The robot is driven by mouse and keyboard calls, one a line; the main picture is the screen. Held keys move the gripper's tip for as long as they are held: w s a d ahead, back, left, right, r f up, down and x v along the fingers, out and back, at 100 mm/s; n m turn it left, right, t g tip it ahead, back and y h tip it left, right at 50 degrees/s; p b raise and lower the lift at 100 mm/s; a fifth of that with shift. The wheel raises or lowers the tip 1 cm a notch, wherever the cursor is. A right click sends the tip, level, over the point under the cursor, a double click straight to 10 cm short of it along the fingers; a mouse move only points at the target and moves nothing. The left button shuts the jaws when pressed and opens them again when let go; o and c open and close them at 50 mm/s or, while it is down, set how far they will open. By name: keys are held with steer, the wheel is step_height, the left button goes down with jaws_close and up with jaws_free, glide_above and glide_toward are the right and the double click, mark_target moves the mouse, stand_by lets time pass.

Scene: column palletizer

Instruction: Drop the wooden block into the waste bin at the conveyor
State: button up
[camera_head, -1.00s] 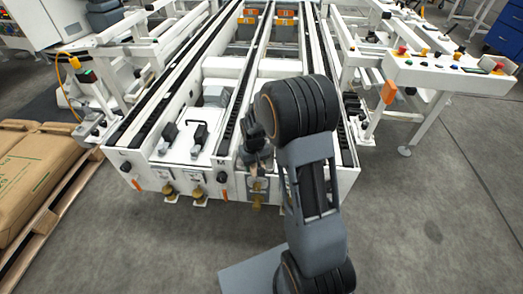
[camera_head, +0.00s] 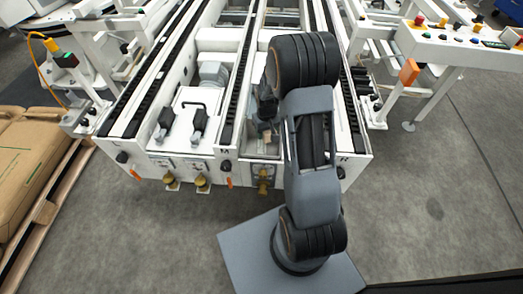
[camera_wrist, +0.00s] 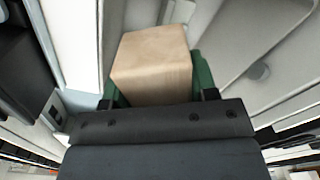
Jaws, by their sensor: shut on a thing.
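The wooden block (camera_wrist: 152,62) is light tan and fills the space beyond my gripper's dark housing in the wrist view. My gripper (camera_wrist: 155,95) is shut on it, with green finger parts showing at both sides of the block. In the head view a small tan piece of the block (camera_head: 267,136) shows below my gripper (camera_head: 266,126), over the right-hand bay at the conveyor's near end. My arm hides much of that bay. I cannot make out a waste bin for certain in either view.
The white conveyor frame (camera_head: 145,160) has dark rails and a bay with two black clamps (camera_head: 198,125). A control panel (camera_head: 470,40) stands at the right. Sacks (camera_head: 30,165) lie on a pallet at the left. The floor (camera_head: 425,200) at the right is clear.

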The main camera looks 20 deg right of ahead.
steer(key=shift+f+b, duration=0.3)
steer(key=shift+f, duration=0.35)
steer(key=o, duration=1.1)
steer(key=shift+c, duration=0.2)
steer(key=shift+r, duration=0.15)
step_height(320, 180, up, 14)
steer(key=p, duration=0.4)
steer(key=shift+f+p, duration=0.2)
steer(key=shift+p, duration=0.1)
